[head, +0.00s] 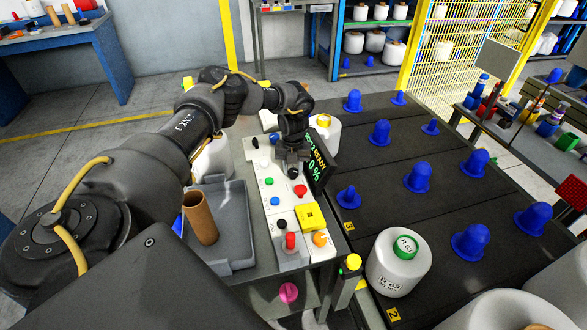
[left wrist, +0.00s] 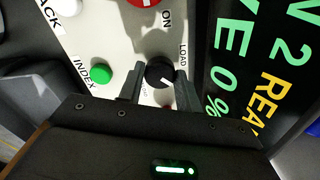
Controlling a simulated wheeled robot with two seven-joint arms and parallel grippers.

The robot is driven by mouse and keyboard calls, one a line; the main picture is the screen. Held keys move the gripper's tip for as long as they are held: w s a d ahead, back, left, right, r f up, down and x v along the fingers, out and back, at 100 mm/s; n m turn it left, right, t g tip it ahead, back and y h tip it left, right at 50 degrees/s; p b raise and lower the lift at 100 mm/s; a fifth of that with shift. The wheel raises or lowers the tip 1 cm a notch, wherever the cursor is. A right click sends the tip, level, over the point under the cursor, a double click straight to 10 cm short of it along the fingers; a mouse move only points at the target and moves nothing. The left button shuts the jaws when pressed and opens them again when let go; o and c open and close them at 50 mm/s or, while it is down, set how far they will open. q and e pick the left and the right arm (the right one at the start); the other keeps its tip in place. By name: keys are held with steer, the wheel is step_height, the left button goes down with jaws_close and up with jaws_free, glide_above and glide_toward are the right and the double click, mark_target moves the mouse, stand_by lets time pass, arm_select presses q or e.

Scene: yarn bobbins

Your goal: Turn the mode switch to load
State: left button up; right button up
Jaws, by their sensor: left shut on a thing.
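The mode switch (left wrist: 159,71) is a round black knob on a white control panel (left wrist: 110,35). In the left wrist view it sits between my left gripper's fingers (left wrist: 157,84), which are shut on it from both sides. A white mark shows on the knob's lower right. The word LOAD is printed at its right; another small label below it is too small to read. In the head view my left gripper (head: 291,168) reaches down onto the panel beside the display, and hides the switch. My right gripper is not in view.
A lit display (head: 316,160) stands close at the panel's right. Green (head: 269,181), blue (head: 275,201) and red (head: 300,190) buttons are near the gripper. A grey tray (head: 236,222) with a cardboard tube (head: 200,217) lies left. Blue bobbin holders (head: 417,177) stand right.

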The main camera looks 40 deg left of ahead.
mark_target(293, 171)
arm_select(q)
steer(key=n+p, duration=0.1)
steer(key=n, duration=0.3)
steer(key=shift+r+p, duration=0.1)
steer(key=shift+p, duration=0.25)
steer(key=shift+n+p, duration=0.7)
steer(key=shift+n, duration=1.6)
steer(key=o, duration=1)
steer(key=shift+s, duration=0.1)
step_height(293, 171, up, 11)
